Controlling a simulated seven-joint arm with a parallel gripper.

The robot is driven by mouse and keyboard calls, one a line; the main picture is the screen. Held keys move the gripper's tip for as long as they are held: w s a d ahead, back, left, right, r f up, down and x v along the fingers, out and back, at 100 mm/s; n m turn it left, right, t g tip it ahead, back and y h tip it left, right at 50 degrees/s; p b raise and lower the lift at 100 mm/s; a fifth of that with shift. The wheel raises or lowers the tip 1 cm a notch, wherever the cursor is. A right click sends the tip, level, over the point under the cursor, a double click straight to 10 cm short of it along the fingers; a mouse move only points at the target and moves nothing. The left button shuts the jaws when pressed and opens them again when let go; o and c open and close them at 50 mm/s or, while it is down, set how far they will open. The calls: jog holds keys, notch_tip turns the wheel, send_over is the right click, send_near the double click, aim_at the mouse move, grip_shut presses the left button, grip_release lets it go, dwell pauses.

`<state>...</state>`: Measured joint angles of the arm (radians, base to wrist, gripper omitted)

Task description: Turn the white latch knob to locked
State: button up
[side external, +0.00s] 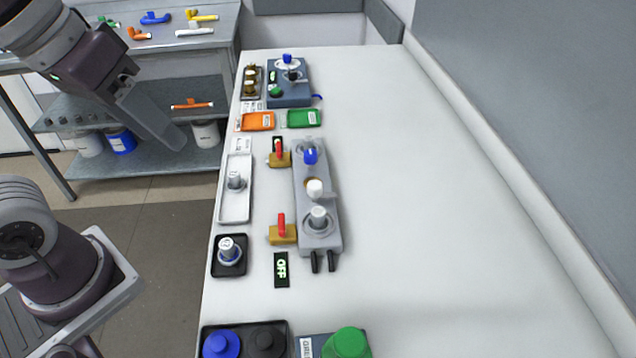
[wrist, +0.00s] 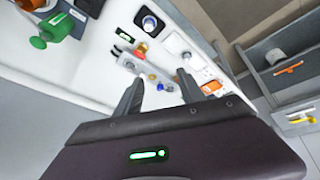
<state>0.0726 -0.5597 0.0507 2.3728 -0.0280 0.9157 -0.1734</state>
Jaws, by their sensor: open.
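The white latch knob (side external: 315,188) sits in the middle of a grey panel (side external: 328,237) on the white table, with a brownish ring showing beside it. A blue knob (side external: 310,155) is above it in the picture and a silver knob (side external: 318,217) below it. My gripper (side external: 177,143) is up in the air left of the table, apart from the panel. In the wrist view my gripper (wrist: 160,92) is open and empty, its two fingers spread. The panel shows small beyond the fingers there. The knob's markings are too small to read.
Two red-handled brass valves (side external: 281,235) stand left of the panel. A black OFF plate (side external: 281,270), a white tray (side external: 222,205) and a black tray (side external: 230,268) lie nearby. A green knob (side external: 347,343) is at the front. The table's right side is clear.

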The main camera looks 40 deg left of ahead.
jog(key=w+d+f+n+g, duration=0.25)
jog(key=w+n, duration=0.25)
jog(key=w, duration=0.5)
jog(key=n+g, duration=0.2)
jog(key=n, duration=0.3)
send_over(315, 184)
jog(key=shift+y, duration=0.3)
notch_tip(315, 184, down, 9)
jog(key=shift+s+r, duration=0.1)
jog(key=shift+s, duration=0.05)
notch_tip(315, 184, down, 7)
jog(key=shift+r, duration=0.2)
jog(key=shift+f, duration=0.4)
jog(key=shift+c, duration=0.3)
grip_shut()
